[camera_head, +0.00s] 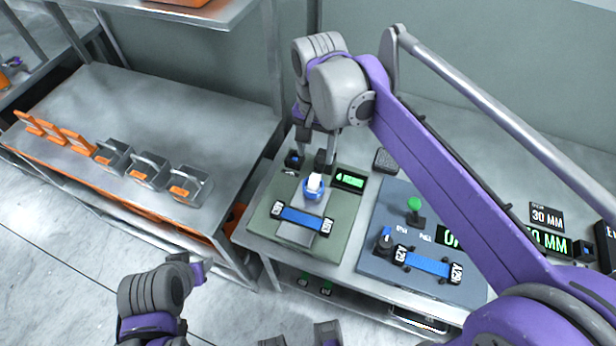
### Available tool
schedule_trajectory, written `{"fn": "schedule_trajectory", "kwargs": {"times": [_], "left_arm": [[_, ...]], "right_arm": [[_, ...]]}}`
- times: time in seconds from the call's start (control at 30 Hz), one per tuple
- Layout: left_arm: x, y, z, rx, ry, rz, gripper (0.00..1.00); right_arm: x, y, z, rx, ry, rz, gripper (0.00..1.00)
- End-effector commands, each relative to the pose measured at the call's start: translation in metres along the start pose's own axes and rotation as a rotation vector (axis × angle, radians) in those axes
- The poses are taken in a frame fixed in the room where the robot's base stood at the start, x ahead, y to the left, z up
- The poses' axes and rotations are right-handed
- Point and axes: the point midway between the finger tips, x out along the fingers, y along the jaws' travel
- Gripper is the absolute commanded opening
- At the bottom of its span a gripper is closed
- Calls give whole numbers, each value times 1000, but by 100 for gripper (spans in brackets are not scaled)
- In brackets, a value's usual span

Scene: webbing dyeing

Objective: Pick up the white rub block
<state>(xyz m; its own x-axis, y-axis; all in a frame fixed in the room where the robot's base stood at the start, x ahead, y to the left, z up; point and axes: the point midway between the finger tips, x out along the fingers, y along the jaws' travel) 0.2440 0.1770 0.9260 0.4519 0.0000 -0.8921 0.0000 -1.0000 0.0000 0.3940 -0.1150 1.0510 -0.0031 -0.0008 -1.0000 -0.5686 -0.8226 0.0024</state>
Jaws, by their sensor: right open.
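The white rub block (314,183) is a small white piece sitting on a round blue base on the green-grey work plate (265,226). My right gripper (311,160) reaches over the back of the plate, just behind and above the block. Its dark-tipped fingers point down and are apart, with nothing visible between them. The gripper appears clear of the block, but the exact gap is hard to judge. My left gripper (193,269) is at the lower left, away from the plate, and its jaw state is unclear.
A blue webbing strip (302,218) with black-and-white ends lies in front of the block. A small green display (349,180) stands to its right. A blue-grey station (450,289) with a green knob is farther right. Several grey-and-orange holders (150,171) stand on the left bench.

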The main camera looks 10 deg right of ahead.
Motion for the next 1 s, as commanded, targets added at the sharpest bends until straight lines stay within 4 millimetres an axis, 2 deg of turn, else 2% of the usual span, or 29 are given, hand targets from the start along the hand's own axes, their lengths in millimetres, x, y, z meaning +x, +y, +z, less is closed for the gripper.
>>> {"fn": "schedule_trajectory", "kwargs": {"times": [0.1,0.37,0.6,0.73,0.93,1.0], "left_arm": [[2,0,2,0,-2,0,50],[2,0,2,0,-2,0,50],[3,0,3,0,-2,0,50],[3,0,3,0,-3,0,50],[3,0,3,0,-2,0,50],[3,0,3,0,-2,0,50]], "right_arm": [[21,0,0,-1,0,0,65],[42,0,-1,-2,1,-1,65],[78,0,-2,-3,1,-2,65],[86,0,-2,-3,1,-2,65],[86,0,-2,-3,2,-2,65],[86,0,-2,-3,2,-2,54]]}}
